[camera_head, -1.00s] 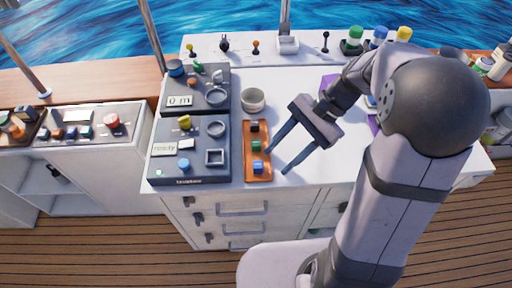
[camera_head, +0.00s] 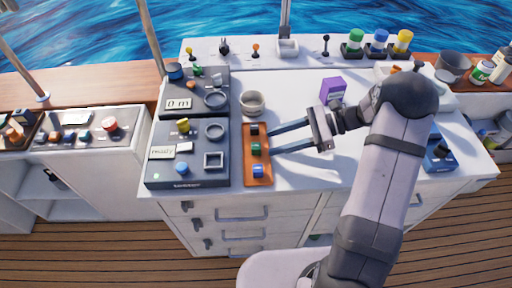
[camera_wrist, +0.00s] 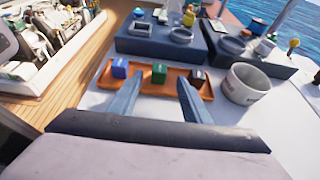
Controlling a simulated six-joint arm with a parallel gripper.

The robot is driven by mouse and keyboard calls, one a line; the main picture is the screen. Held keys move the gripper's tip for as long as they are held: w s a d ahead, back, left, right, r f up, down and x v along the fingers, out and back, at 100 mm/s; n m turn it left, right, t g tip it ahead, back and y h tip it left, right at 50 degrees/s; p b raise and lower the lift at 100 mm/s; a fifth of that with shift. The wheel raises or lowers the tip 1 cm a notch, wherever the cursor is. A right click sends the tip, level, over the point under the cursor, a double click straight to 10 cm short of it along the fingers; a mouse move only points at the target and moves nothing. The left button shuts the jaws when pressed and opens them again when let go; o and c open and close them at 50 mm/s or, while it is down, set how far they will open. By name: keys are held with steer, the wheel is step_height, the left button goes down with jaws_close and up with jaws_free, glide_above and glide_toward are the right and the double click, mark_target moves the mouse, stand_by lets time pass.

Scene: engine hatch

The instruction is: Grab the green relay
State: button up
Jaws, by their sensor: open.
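The green relay (camera_head: 255,148) is the middle one of three relays in a brown tray (camera_head: 258,183) on the white worktop. A black relay (camera_head: 254,130) sits behind it and a blue relay (camera_head: 258,170) in front. My gripper (camera_head: 271,143) is open and empty, its fingers pointing left at the tray's right side. In the wrist view the green relay (camera_wrist: 158,73) shows beyond and between my two fingertips (camera_wrist: 160,83), with the blue relay (camera_wrist: 119,68) left and the dark relay (camera_wrist: 197,77) right. I cannot tell whether the fingertips touch anything.
Grey control panels (camera_head: 187,152) stand directly left of the tray. A round grey cup (camera_head: 252,103) stands behind it. A purple box (camera_head: 332,89) and several coloured-capped containers (camera_head: 379,41) are farther back right. The worktop right of the tray is clear beneath my arm.

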mark_target(257, 145)
steer(key=shift+p+x, duration=1.1)
steer(key=shift+x, duration=1.55)
steer(key=shift+a+f, duration=0.1)
steer(key=shift+a, duration=0.5)
steer(key=shift+c, duration=0.4)
jaws_close()
